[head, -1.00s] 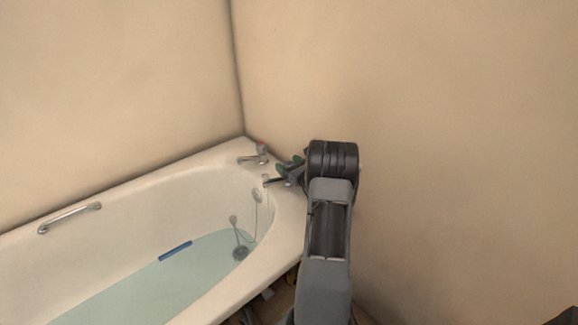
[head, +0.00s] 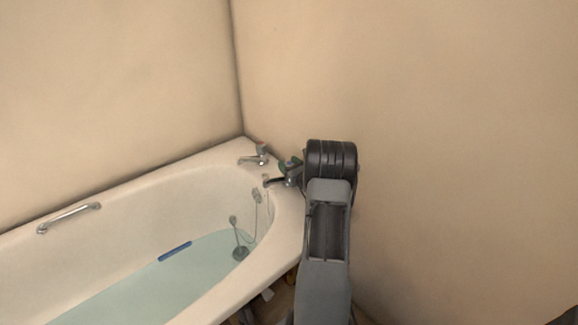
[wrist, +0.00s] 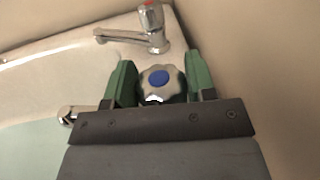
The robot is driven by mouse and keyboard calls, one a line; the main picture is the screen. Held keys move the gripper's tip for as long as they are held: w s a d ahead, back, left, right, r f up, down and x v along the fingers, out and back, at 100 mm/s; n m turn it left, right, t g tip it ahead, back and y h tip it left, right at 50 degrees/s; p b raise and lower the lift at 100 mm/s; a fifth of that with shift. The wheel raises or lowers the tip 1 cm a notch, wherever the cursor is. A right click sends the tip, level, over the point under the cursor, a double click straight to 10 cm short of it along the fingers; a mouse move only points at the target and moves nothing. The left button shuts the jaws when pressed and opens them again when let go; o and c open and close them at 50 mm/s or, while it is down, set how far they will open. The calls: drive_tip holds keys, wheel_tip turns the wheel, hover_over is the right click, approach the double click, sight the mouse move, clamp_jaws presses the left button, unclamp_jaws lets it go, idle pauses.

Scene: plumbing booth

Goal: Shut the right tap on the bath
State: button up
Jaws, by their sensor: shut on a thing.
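The right tap (head: 274,182) stands on the bath's end rim, its handle mostly hidden by my gripper (head: 290,165). In the wrist view the tap's round metal handle with a blue cap (wrist: 160,79) sits between the green fingers of my gripper (wrist: 159,72). The fingers are shut on the handle, one on each side. The tap's chrome spout end (wrist: 70,113) shows at the left, past the left finger. The bath (head: 110,195) holds greenish water.
The other tap (head: 258,158), with a red cap (wrist: 151,3) in the wrist view, stands close by on the rim. The plain wall (head: 430,130) is close on the right. A blue thing (head: 175,251) lies in the bath, and a grab handle (head: 69,217) is on its far side.

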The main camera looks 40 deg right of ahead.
drive_tip(key=m+h+b, duration=0.1)
drive_tip(key=h, duration=0.1)
drive_tip(key=shift+a+f+m+g+h, duration=0.1)
drive_tip(key=shift+f+m+g+h, duration=0.05)
drive_tip(key=shift+m+g+h, duration=0.2)
drive_tip(key=shift+m+g+h+b, duration=0.45)
drive_tip(key=shift+m+h+b, duration=0.5)
drive_tip(key=shift+h, duration=0.6)
drive_tip(key=o, duration=0.9)
drive_tip(key=p+v, duration=0.3)
drive_tip(key=v, duration=1)
drive_tip(key=shift+s+a, duration=0.1)
drive_tip(key=shift+s, duration=0.25)
